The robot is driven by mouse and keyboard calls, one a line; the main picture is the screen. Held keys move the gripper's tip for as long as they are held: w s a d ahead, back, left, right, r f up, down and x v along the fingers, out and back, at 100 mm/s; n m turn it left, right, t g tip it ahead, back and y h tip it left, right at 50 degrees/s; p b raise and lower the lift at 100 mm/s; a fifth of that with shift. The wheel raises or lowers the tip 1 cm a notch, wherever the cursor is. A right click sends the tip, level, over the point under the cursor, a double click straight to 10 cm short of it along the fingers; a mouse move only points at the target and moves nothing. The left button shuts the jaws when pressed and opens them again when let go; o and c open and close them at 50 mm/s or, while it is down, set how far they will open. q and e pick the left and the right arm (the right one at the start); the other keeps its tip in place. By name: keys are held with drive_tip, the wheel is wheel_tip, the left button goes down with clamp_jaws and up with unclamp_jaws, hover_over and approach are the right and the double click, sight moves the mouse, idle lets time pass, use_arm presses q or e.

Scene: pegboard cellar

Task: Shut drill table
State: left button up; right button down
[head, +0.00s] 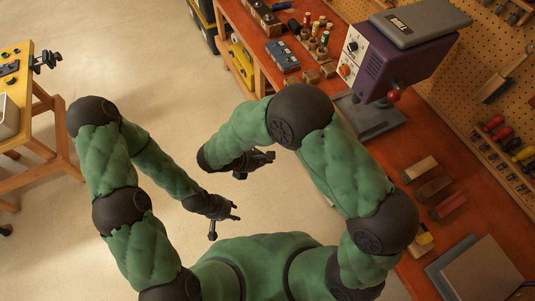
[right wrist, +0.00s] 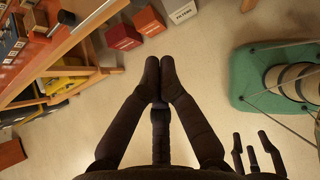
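A purple drill press (head: 400,62) with a grey top marked "DRILL" stands on the red-brown bench at upper right. A red knob (head: 393,96) shows at its lower front. A flat grey plate (head: 372,119) lies below its head; I cannot tell whether this is the table or the base. My right gripper (head: 258,163) is over the floor, left of the bench and apart from the drill. In the right wrist view its fingers (right wrist: 161,76) meet with nothing between them. My left gripper (head: 228,216) is lower left over the floor, its fingers spread and empty.
The bench (head: 392,158) runs down the right side, with wooden blocks (head: 434,188) and a grey box (head: 484,277) in front. Bottles and a blue case (head: 282,55) stand behind. A yellow table (head: 14,75) is at far left. Red boxes (right wrist: 123,37) sit on the floor. Open floor lies between.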

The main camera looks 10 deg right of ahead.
drive_tip(key=w+d+f, duration=0.3)
drive_tip(key=d+f, duration=0.2)
drive_tip(key=d, duration=0.3)
drive_tip(key=shift+w+d+f, duration=0.25)
drive_tip(key=shift+d+f, duration=0.05)
drive_tip(key=shift+f, duration=0.05)
drive_tip(key=w+d+b, duration=0.1)
drive_tip(key=d, duration=0.3)
drive_tip(key=w+d+b, duration=0.1)
drive_tip(key=w+d, duration=0.1)
drive_tip(key=d, duration=0.2)
drive_tip(key=w+d+b, duration=0.1)
drive_tip(key=d, duration=0.3)
drive_tip(key=shift+w+d, duration=0.25)
drive_tip(key=shift+d, duration=0.25)
drive_tip(key=shift+w+r, duration=0.1)
